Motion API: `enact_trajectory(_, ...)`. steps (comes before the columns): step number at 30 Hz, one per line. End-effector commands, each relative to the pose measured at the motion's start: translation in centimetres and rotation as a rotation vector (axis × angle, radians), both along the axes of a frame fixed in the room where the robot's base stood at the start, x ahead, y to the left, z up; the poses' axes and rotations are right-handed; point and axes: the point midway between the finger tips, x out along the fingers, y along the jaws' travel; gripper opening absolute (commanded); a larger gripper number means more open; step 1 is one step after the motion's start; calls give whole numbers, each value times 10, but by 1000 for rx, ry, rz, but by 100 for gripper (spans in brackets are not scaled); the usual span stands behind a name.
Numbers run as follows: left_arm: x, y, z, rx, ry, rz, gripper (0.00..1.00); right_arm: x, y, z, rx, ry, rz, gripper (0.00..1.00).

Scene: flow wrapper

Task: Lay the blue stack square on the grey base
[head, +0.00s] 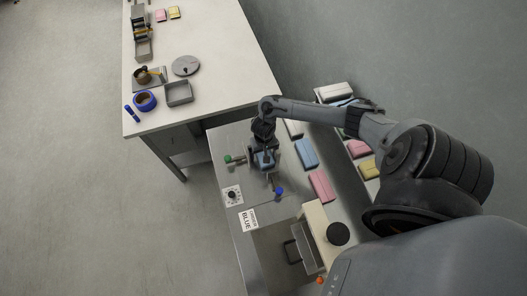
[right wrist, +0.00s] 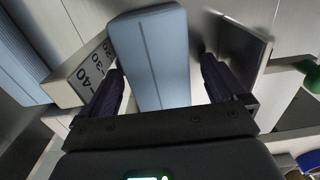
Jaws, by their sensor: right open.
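My right gripper (head: 264,164) is over the steel bench in the head view, pointing down. A blue stack (head: 263,159) shows at its fingertips. In the right wrist view the blue stack (right wrist: 150,60) lies between the two open fingers, with a gap on each side, so it is not gripped. Its long side looks slightly tilted in that picture. The grey base is not clearly seen; the gripper and stack hide the spot below. My left gripper is not in view.
A scale block with numbers (right wrist: 85,72) and a grey upright plate (right wrist: 240,52) flank the stack closely. Green (head: 228,158) and blue (head: 279,191) knobs stand beside the gripper. Another blue stack (head: 307,153) and a pink stack (head: 321,185) lie to the right.

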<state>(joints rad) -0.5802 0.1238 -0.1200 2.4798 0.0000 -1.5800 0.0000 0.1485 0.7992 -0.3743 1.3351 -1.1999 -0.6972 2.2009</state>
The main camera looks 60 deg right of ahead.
Motion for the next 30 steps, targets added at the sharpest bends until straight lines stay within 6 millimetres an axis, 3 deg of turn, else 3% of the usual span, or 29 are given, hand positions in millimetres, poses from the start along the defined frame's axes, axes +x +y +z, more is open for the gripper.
enact_trajectory(5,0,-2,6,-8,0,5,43,0,-1,15,-1,-1,1,97)
enact_trajectory(18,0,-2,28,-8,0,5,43,1,0,86,-2,-2,2,97)
enact_trajectory(24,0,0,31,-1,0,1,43,1,0,104,0,-1,1,97)
enact_trajectory(30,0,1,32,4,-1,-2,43,0,0,108,-1,-1,-1,97)
